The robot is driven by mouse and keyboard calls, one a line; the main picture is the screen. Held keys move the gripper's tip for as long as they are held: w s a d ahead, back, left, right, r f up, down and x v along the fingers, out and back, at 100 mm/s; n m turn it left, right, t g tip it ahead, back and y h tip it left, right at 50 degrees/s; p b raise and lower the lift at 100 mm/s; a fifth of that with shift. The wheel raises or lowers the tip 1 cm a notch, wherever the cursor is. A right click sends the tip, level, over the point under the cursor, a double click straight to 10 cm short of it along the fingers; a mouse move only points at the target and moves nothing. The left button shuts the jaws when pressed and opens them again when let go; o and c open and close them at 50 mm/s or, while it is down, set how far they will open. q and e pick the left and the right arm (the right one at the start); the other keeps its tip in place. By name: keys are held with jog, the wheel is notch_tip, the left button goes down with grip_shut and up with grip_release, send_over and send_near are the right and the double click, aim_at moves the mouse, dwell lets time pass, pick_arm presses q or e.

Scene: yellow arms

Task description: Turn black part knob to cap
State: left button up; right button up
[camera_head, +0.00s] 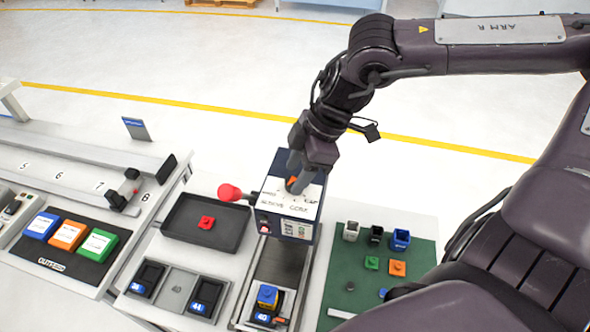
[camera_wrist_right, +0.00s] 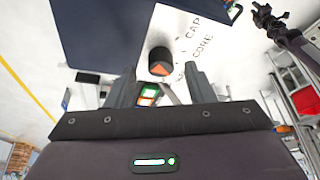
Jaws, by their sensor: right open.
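The black knob (camera_wrist_right: 159,58) with an orange marker stands on the white top panel (camera_wrist_right: 213,22) of a dark blue box (camera_head: 314,233). In the right wrist view the words CAP and CORE are printed beside it; the marker faces the lower side of that picture, away from CAP. In the head view the knob is mostly hidden by my right gripper, and only its orange part shows. My right gripper (camera_head: 303,165) is over the panel, open, its fingers (camera_wrist_right: 159,76) on either side of the knob in the picture. Contact cannot be told.
A red ball-ended lever (camera_head: 230,192) sticks out left of the box. A dark tray (camera_head: 180,228) holds a red part (camera_head: 206,222). A green mat (camera_head: 350,272) with several small parts lies right. A blue-topped block (camera_head: 267,296) sits on the track in front.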

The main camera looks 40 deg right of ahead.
jog(key=shift+w+a+f, duration=0.1)
jog(key=shift+a+f, duration=0.15)
jog(key=shift+f, duration=0.35)
pick_arm(q)
jog(key=shift+w+r, duration=0.2)
jog(key=shift+w, duration=0.25)
jog(key=shift+s, duration=0.1)
pick_arm(e)
jog(key=c, duration=1)
pick_arm(q)
jog(key=shift+s+d, duration=0.15)
jog(key=shift+d, duration=0.1)
jog(key=shift+f, duration=0.15)
